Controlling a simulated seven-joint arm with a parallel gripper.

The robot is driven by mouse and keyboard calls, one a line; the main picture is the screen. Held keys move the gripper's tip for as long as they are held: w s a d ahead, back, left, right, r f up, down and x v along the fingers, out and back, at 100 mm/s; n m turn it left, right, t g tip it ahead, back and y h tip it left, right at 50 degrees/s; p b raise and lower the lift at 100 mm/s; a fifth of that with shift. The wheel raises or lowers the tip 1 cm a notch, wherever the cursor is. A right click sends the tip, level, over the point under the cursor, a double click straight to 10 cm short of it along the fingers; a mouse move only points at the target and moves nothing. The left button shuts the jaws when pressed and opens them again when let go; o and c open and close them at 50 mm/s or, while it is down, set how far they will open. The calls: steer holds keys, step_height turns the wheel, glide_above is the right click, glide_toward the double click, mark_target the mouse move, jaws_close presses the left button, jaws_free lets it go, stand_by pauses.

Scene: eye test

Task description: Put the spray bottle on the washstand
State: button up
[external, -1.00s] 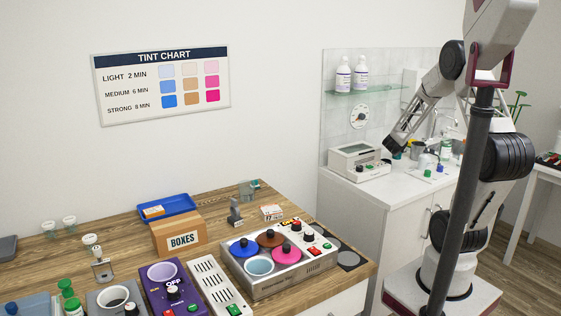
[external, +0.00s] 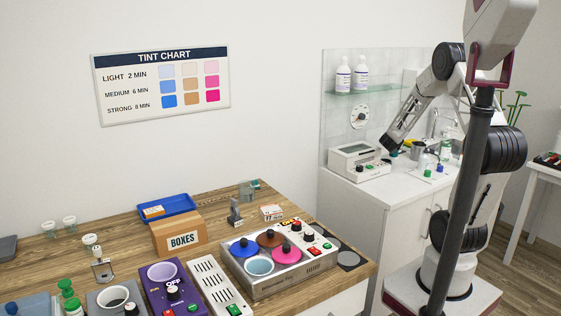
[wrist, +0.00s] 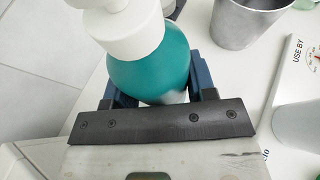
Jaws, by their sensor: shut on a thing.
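The spray bottle (wrist: 150,62) is teal with a white spray head and fills the top middle of the wrist view. My gripper (wrist: 158,92) is shut on it, with a dark blue finger on each side of its body. In the external view my gripper (external: 389,147) is over the white-topped washstand (external: 372,193), beside the small white device. Only a teal bit of the bottle (external: 393,154) shows there. I cannot tell whether the bottle touches the top.
A white device with a knob (external: 359,161) stands at the washstand's left end. A grey metal cup (wrist: 247,20) stands close right of the bottle in the wrist view. Bottles (external: 445,151) stand farther right. A glass shelf (external: 365,93) with two white bottles hangs above.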

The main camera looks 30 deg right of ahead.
steer(key=shift+f, duration=1.65)
steer(key=shift+f, duration=0.1)
steer(key=o, duration=1.1)
steer(key=shift+v, duration=0.75)
steer(key=v, duration=0.3)
steer(key=shift+s+a+r, duration=0.15)
steer(key=shift+a+r, duration=0.1)
step_height(320, 180, up, 7)
